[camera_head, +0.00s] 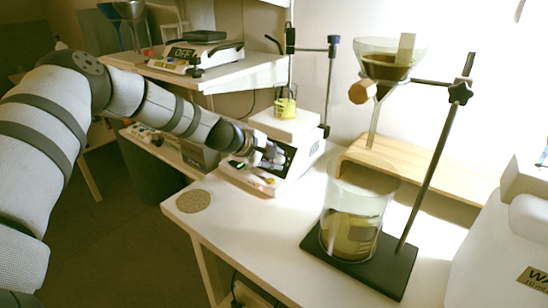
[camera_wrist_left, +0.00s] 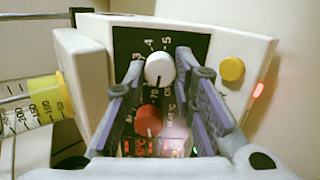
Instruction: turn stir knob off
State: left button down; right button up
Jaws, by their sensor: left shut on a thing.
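The stirrer hot plate (camera_head: 287,127) stands on the table, and its dark front panel faces my left gripper (camera_head: 272,157). In the left wrist view, the white knob (camera_wrist_left: 159,68) sits on the panel beside a printed scale showing 3, 4 and 5. The fingertips of my left gripper (camera_wrist_left: 160,72) are on both sides of this knob, shut on it. A red knob (camera_wrist_left: 148,118) sits below, between the fingers, with lit red digits under it. A yellow round button (camera_wrist_left: 231,69) is to the right, with a glowing red light (camera_wrist_left: 258,90) near it. My right gripper is out of view.
A small beaker of yellow liquid (camera_head: 286,103) stands on the plate, near a clamp stand (camera_head: 331,80). To the right are a large beaker (camera_head: 350,225) on a black stand base and a filter funnel (camera_head: 388,62). A round cork mat (camera_head: 193,201) lies at the table's left edge.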

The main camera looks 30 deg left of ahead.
pick_arm(q)
jog(key=shift+f+n, duration=0.1)
jog(key=shift+n, duration=1.7)
jog(key=c, duration=1.3)
grip_release()
jog(key=shift+c, duration=0.2)
jog(key=shift+s+r, duration=0.2)
jog(key=shift+r, duration=0.1)
jog(key=v, duration=1.1)
jog(key=shift+s, duration=0.3)
